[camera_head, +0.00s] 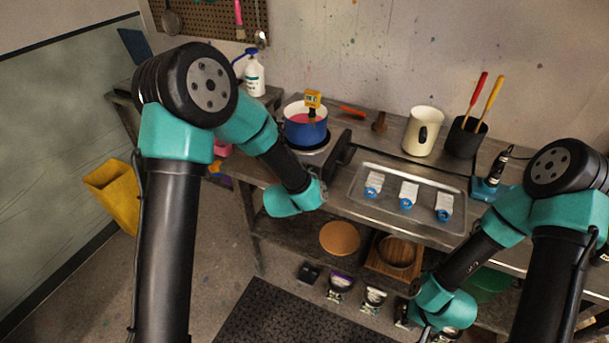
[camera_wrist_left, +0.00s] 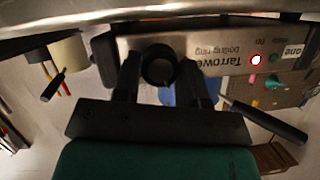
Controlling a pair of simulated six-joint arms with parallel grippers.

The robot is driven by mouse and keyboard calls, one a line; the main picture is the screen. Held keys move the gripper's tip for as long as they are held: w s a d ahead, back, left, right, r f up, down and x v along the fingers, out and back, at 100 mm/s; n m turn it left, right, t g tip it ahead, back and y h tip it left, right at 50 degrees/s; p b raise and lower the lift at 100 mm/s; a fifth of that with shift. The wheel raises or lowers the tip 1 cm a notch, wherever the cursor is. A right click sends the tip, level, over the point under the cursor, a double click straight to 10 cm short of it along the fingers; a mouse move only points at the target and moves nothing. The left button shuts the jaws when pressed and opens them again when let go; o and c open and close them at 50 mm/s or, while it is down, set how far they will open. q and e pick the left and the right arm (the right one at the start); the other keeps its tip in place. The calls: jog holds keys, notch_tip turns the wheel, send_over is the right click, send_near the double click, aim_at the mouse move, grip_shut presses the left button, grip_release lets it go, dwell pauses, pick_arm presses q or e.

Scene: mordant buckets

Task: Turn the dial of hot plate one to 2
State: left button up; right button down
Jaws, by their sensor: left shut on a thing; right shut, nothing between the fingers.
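Hot plate one (camera_head: 312,156) stands at the left end of the steel bench under a blue pot (camera_head: 303,133). In the left wrist view its front panel (camera_wrist_left: 215,47) appears upside down, with the label "one" (camera_wrist_left: 291,50) and a glowing red light (camera_wrist_left: 256,59). The black dial (camera_wrist_left: 158,65) sits between the fingers of my left gripper (camera_wrist_left: 160,82), which is shut on it. The dial's pointer and scale cannot be read. In the head view my left gripper (camera_head: 340,153) is at the plate's front. My right gripper (camera_head: 424,335) is low at the bottom edge, shut and empty.
A steel tray (camera_head: 405,225) with several small white packets lies right of the hot plate. Wooden items lie on the lower shelf.

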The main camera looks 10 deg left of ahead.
dwell(0.5)
pick_arm(q)
jog(key=o, duration=0.6)
jog(key=shift+o, duration=0.2)
